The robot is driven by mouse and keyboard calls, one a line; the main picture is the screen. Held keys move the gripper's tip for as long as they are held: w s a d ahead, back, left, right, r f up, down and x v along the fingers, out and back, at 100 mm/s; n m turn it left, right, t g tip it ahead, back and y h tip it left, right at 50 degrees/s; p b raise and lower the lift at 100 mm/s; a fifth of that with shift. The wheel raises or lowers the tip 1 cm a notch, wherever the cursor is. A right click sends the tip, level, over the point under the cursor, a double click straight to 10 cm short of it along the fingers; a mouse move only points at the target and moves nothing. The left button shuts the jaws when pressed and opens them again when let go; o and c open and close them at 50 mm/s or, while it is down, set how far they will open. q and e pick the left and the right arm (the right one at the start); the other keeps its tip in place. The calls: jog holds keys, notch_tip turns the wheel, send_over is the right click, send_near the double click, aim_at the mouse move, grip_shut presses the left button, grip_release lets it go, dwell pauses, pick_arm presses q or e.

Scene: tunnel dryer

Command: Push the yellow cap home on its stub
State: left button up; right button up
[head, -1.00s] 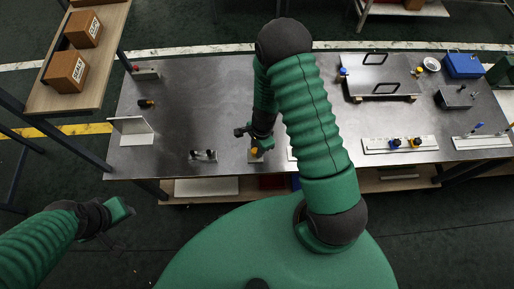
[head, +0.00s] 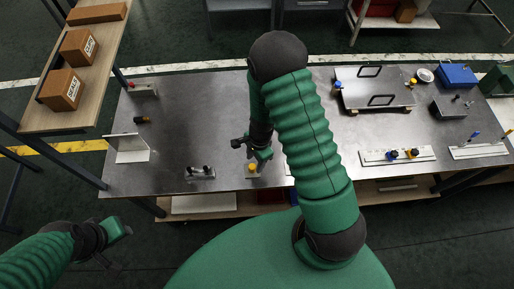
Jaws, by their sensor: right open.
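A small yellow cap (head: 252,167) sits near the front edge of the metal table, on a small pale base. Whether it is fully down on its stub is too small to tell. My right gripper (head: 252,152) hangs just above and behind the cap, its jaws apart. I cannot tell whether it touches the cap. My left gripper (head: 115,245) is off the table at the lower left, away from the cap, and its fingers are dark and blurred against the floor.
The metal table (head: 190,115) has free room left of my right arm. A small fixture with dark pins (head: 200,173) stands left of the cap. An angled white plate (head: 130,148) is further left.

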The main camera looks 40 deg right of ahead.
notch_tip(320, 180, up, 14)
jog(key=d, duration=0.1)
jog(key=shift+d+f+p, duration=0.2)
jog(key=shift+d+p, duration=0.1)
jog(key=shift+p, duration=0.1)
